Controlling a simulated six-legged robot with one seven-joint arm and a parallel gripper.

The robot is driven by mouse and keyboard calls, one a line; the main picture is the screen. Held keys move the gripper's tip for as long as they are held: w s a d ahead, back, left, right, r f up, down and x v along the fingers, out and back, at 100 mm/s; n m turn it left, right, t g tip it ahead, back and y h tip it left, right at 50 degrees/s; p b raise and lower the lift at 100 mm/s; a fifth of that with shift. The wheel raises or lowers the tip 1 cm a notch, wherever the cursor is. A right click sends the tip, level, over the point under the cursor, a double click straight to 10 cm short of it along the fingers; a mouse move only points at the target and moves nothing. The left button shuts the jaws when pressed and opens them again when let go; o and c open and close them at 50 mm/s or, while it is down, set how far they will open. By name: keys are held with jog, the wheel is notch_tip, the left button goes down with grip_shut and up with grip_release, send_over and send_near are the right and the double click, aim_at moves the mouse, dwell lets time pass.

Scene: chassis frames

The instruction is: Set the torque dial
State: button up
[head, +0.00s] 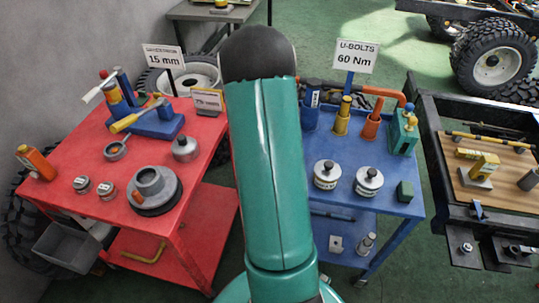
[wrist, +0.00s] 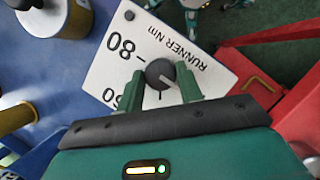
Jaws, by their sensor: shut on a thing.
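The torque dial is a dark round knob (wrist: 158,72) with a pale pointer line. It sits on a white plate (wrist: 105,68) marked "RUNNER Nm", with "80" at its left side and another number partly hidden by a finger. In the wrist view my gripper (wrist: 161,77) has its two green fingers on either side of the knob and is shut on it. The pointer line runs toward the lower right of the picture. In the head view my arm hides the gripper and the dial. A sign (head: 355,56) reads "U-BOLTS 60 Nm".
A red cart (head: 75,140) with pots, tins and a "15 mm" sign (head: 163,57) stands left. A blue cart (head: 399,206) stands right, with cylinders and two weight-like canisters. A dark bench with a wooden top (head: 505,208) is farther right. Green floor shows between them.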

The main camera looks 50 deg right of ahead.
dwell(0.3)
jog(key=o, duration=1)
jog(key=v, duration=1.3)
jog(key=shift+r, duration=0.35)
jog(key=shift+w+a, duration=0.1)
jog(key=shift+w, duration=0.1)
